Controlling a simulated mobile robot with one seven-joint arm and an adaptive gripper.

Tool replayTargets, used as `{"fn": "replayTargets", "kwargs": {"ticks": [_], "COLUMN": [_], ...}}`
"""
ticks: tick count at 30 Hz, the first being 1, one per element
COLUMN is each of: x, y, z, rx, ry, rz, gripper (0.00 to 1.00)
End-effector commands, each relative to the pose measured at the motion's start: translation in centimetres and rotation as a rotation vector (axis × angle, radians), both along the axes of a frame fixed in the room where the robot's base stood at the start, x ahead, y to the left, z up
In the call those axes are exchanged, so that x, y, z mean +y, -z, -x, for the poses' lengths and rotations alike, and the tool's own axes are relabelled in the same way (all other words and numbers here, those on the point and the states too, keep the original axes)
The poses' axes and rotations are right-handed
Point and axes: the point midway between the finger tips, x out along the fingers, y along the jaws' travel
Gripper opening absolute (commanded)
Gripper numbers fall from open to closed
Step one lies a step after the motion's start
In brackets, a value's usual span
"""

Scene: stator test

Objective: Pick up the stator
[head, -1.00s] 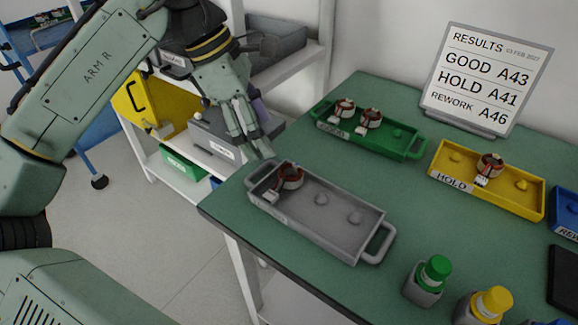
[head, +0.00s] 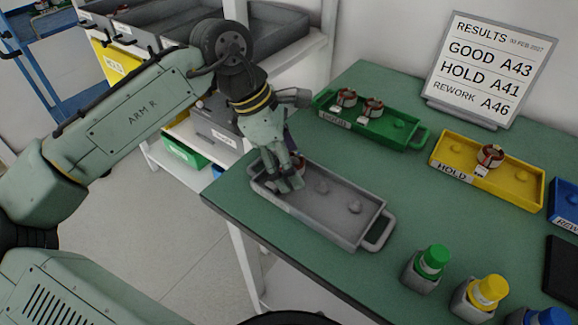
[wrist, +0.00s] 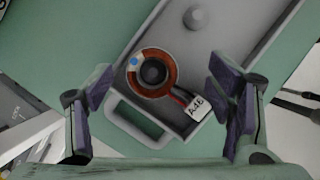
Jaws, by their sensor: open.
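The stator (wrist: 167,62) is a copper-red ring with a dark centre, a blue dot and a white tag reading A46. It sits at the handle end of the grey tray (wrist: 184,45). In the wrist view my gripper (wrist: 160,88) is open, its purple-padded fingers on either side of the stator and apart from it. In the head view my gripper (head: 291,184) is over the left end of the grey tray (head: 352,232) and hides most of the stator (head: 298,161). I cannot tell the exact height of the fingers above it.
A green tray (head: 395,135) with two stators stands behind. A yellow HOLD tray (head: 520,187) with one stator is at right, beside a blue tray (head: 565,200). Capped bottles (head: 426,268) stand at the front right. A results sign (head: 490,65) stands at the back.

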Motion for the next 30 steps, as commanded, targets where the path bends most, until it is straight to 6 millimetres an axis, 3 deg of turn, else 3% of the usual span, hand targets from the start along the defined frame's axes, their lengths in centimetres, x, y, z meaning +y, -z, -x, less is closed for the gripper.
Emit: {"fn": "replayTargets", "kwargs": {"ticks": [2, 30], "x": [0.02, 0.04], "y": [-0.01, -0.01], "z": [-0.01, 0.01], "rx": [0.000, 0.001], "ry": [0.000, 0.000], "rz": [0.000, -0.001], "gripper": [0.74, 0.11]}}
